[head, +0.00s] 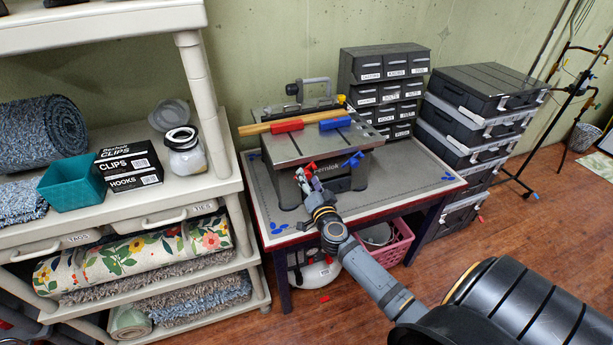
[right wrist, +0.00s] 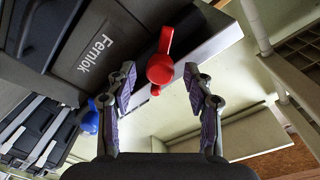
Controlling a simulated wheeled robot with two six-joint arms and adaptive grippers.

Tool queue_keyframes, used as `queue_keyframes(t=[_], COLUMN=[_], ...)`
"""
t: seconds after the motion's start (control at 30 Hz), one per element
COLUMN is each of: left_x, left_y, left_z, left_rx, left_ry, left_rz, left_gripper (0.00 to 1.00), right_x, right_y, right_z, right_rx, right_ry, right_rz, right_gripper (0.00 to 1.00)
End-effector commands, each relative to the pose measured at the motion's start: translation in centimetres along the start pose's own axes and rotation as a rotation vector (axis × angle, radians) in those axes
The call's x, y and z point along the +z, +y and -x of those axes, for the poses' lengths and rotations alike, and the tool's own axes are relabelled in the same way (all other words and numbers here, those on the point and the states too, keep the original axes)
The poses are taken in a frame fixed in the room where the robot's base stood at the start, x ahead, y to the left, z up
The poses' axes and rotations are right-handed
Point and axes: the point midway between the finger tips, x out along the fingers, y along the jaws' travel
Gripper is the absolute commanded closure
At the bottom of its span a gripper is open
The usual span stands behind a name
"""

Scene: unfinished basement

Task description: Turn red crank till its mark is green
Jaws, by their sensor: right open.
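The grey machine marked Fernlok (head: 330,184) stands on the table, and its front also shows in the right wrist view (right wrist: 90,55). The red crank (right wrist: 160,68) sticks out from its front edge; in the head view a small red part of it (head: 310,167) shows behind my gripper. A blue crank (head: 353,159) is to its right, also in the wrist view (right wrist: 90,121). My right gripper (head: 305,181) is open at the red crank; in the wrist view its fingers (right wrist: 159,80) stand either side of the knob, apart from it. I cannot make out the crank's mark. My left gripper is not in view.
A wooden bar with red and blue blocks (head: 287,126) lies on the machine. Labelled drawers (head: 383,67) and stacked black cases (head: 485,85) stand behind and right. A cream shelf (head: 215,125) stands close on the left.

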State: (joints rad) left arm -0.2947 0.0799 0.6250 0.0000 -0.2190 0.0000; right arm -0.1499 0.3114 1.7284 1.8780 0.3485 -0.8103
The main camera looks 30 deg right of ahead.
Motion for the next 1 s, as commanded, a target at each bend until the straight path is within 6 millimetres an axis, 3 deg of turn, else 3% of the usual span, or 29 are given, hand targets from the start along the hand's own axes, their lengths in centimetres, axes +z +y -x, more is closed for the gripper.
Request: queue_keyframes(t=[0.17,0.47,0.83,1.0], left_x=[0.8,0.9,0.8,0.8], left_y=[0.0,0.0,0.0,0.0], left_z=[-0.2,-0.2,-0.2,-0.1], left_rx=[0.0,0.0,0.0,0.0], left_ry=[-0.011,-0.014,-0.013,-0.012], left_rz=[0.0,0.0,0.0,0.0], left_gripper=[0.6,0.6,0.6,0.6], right_x=[0.0,0.1,0.1,0.0], right_y=[0.0,0.0,0.0,0.0], right_z=[-1.8,-2.0,-2.0,-2.0], right_rx=[0.0,0.0,0.0,0.0], right_ry=[0.0,-0.001,-0.001,-0.001], right_rz=[0.0,0.0,0.0,-0.005], right_gripper=[0.48,0.49,0.99,1.0])
